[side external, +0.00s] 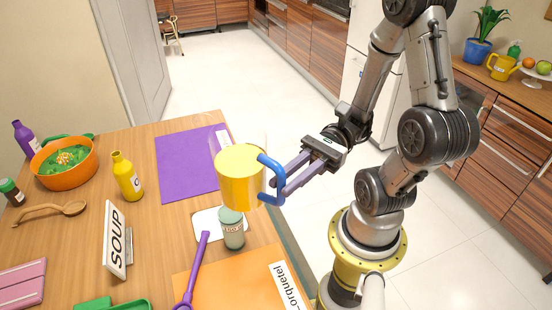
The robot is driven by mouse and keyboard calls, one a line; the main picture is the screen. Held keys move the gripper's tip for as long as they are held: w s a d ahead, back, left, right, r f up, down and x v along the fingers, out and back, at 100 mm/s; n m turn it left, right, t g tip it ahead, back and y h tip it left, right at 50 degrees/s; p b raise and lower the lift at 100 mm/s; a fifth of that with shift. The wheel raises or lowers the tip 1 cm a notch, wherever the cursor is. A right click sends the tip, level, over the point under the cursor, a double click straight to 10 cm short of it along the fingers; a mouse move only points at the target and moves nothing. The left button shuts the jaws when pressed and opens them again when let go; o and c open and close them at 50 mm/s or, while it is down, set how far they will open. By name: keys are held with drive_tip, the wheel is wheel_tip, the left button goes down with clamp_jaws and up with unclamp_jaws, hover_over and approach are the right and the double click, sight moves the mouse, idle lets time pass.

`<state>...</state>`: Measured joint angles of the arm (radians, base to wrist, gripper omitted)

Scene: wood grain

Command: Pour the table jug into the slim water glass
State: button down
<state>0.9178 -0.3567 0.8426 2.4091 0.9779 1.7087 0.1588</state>
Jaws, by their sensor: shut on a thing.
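The table jug (241,180) is yellow with a blue handle (276,176). My gripper (279,186) comes from the right and is shut on that handle. The jug looks raised above the table and roughly upright, with at most a slight tilt. A slim grey-green glass (233,229) with a small label stands upright just below the jug in the picture, on a white square mat (206,223). The jug overlaps the top of the glass, so its opening is partly hidden. I cannot see inside the jug, and no stream of liquid shows.
A purple mat (185,165) lies behind the jug, an orange mat (225,275) in front. A purple spoon (197,265) lies close to the glass. A SOUP sign (116,240), yellow bottle (127,177) and orange soup pot (52,172) stand left.

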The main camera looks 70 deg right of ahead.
drive_tip(key=shift+s+a+f, duration=0.1)
drive_tip(key=shift+f, duration=2.4)
drive_tip(key=shift+s+a+r+m, duration=0.1)
drive_tip(key=shift+s+r+m, duration=0.1)
drive_tip(key=shift+m, duration=0.55)
drive_tip(key=shift+s+r+m, duration=0.1)
drive_tip(key=shift+s+m, duration=0.05)
drive_tip(key=shift+m, duration=0.6)
drive_tip(key=shift+r+m, duration=0.55)
drive_tip(key=shift+m, duration=0.05)
drive_tip(key=shift+w+r+m, duration=0.1)
drive_tip(key=shift+r+m, duration=0.4)
drive_tip(key=shift+m, duration=0.2)
